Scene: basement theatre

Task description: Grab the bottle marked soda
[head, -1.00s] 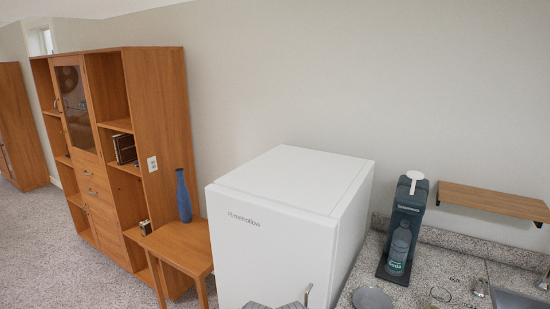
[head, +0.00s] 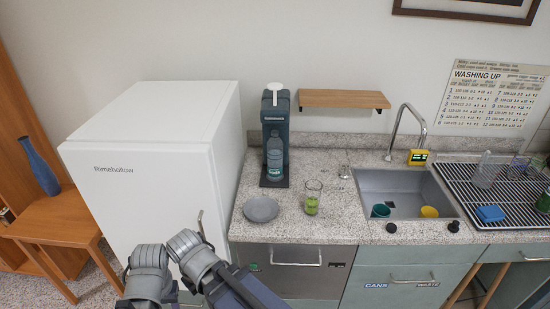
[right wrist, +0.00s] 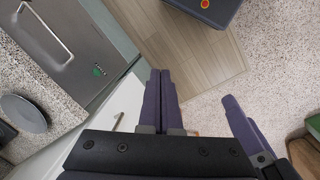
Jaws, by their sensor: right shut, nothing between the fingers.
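A clear bottle (head: 275,158) with a green label stands upright in a dark drink machine (head: 273,112) on the counter, right of the white fridge. The lettering on its label is too small to read surely. My right gripper (right wrist: 160,74) shows in the right wrist view, its two dark purple fingers together with nothing between them. It is well away from the bottle, low in front of the counter and fridge. A similar dark purple finger (right wrist: 243,125) at the right of that view looks like part of my left gripper; its opening cannot be judged.
The white fridge (head: 150,140) stands left of the counter. A grey plate (head: 261,209) and a glass with green contents (head: 312,198) sit in front of the machine. A wooden shelf (head: 343,98) hangs right of it. The sink (head: 405,195) and drying rack (head: 500,180) are further right.

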